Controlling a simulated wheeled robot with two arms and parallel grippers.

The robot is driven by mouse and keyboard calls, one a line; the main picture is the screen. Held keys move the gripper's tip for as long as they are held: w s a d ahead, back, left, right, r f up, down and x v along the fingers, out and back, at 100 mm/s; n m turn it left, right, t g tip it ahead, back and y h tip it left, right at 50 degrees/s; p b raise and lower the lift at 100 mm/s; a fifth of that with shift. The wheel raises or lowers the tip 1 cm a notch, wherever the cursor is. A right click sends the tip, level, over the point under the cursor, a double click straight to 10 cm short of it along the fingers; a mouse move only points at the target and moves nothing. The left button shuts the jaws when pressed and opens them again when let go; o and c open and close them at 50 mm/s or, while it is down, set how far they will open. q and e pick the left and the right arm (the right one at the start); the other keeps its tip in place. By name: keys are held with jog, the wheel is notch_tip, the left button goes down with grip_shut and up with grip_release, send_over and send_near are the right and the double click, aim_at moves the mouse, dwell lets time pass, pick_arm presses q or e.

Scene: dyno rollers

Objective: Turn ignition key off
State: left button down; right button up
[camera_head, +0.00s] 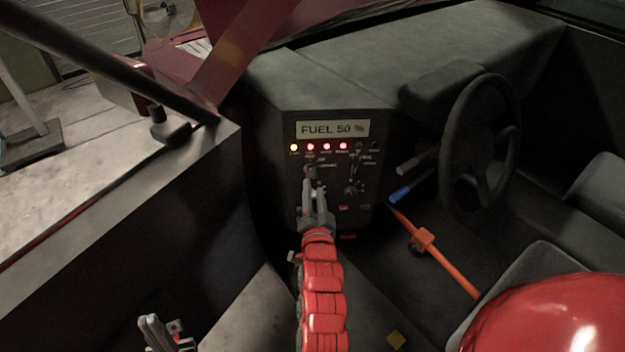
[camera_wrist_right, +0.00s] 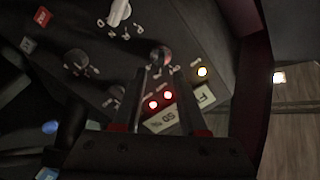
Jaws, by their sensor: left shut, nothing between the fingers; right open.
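The dark control panel (camera_head: 270,125) carries a "FUEL 50 %" display (camera_head: 332,129), a row of lit lamps (camera_head: 327,146) and several knobs. My right gripper (camera_head: 312,184) is open in front of the panel's left part. In the right wrist view a round dark knob (camera_wrist_right: 160,57) lies just beyond and between the open fingertips (camera_wrist_right: 160,75); contact cannot be told. A pale knob (camera_wrist_right: 118,12) with letters around it sits further off. I cannot tell which knob is the ignition key. My left gripper (camera_head: 158,332) is shut and empty at the lower left, far from the panel.
A steering wheel (camera_head: 478,147) and a blue-tipped lever (camera_head: 405,192) are right of the panel. An orange lever (camera_head: 430,244) slants across the floor. A dark side wall (camera_head: 150,235) stands at left, and a red rounded thing (camera_head: 550,315) fills the lower right.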

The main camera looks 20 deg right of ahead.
aim_at(312, 179)
jog(key=shift+x, duration=2.4)
jog(key=shift+c, duration=0.4)
grip_shut()
